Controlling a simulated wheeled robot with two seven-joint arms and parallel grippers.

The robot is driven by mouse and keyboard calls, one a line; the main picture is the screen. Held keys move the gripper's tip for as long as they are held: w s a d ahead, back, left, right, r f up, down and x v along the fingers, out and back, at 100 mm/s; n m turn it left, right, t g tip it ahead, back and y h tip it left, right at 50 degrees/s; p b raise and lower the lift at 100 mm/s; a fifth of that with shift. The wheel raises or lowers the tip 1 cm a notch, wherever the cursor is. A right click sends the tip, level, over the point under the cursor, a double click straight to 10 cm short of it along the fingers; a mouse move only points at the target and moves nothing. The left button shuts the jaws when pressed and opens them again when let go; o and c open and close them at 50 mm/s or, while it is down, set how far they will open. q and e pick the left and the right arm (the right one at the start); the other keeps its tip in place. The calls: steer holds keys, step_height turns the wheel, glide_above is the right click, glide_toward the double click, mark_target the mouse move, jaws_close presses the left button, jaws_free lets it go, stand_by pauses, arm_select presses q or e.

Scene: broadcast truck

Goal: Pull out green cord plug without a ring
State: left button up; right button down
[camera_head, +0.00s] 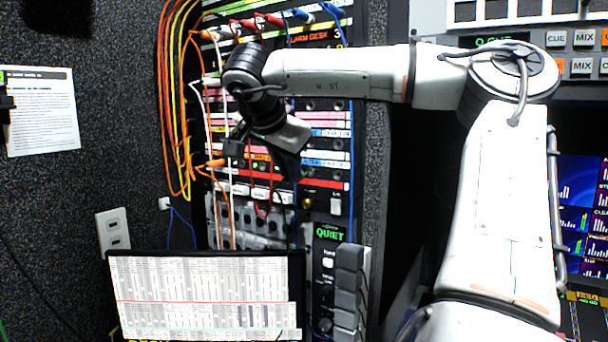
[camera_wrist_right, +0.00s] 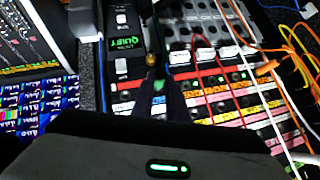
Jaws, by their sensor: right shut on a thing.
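My right gripper (camera_head: 292,158) is at the patch panel (camera_head: 325,118) in the head view, and its own body hides the fingertips there. In the right wrist view, the dark fingers (camera_wrist_right: 159,90) are shut around a small green plug (camera_wrist_right: 158,84). A thin dark cord (camera_wrist_right: 154,40) runs from the plug toward the top of that view. I cannot tell whether the plug is still in its jack. No ring shows on the visible part of this cord. My left gripper is not in view.
Orange and yellow cords (camera_head: 170,110) hang left of the panel, and red cords (camera_wrist_right: 231,75) loop close beside the fingers. A console with buttons (camera_head: 570,50) is at the right.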

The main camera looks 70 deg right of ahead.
steer(key=shift+a, duration=0.15)
steer(key=shift+w+a, duration=0.2)
steer(key=shift+a, duration=0.6)
steer(key=shift+w+a, duration=0.2)
steer(key=shift+a, duration=0.55)
steer(key=shift+a, duration=0.15)
steer(key=shift+w+a+p, duration=0.2)
steer(key=shift+a, duration=0.45)
steer(key=shift+w+a+p, duration=0.15)
steer(key=shift+a, duration=0.5)
